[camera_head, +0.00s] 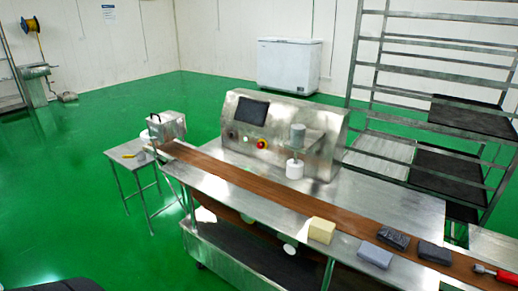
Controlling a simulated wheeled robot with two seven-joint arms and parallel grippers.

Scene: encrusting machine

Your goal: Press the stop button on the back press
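A steel machine (325,131) with a sloped front stands at the back of the steel table. Its front has a dark screen (252,111). A red button with a yellow surround (261,144) sits below and right of the screen. A dark round knob (232,135) is to its left. A press head with a grey cylinder (297,135) projects at the right of the machine, above a white cylinder (294,170). Nothing touches the red button. Neither of my grippers is in view.
A brown conveyor belt (240,178) runs along the table before the machine. A yellow block (321,230), grey blocks (375,255) and a red-handled tool (506,277) lie at the right front. A small side table (123,158) stands left; a rack (365,95) stands right.

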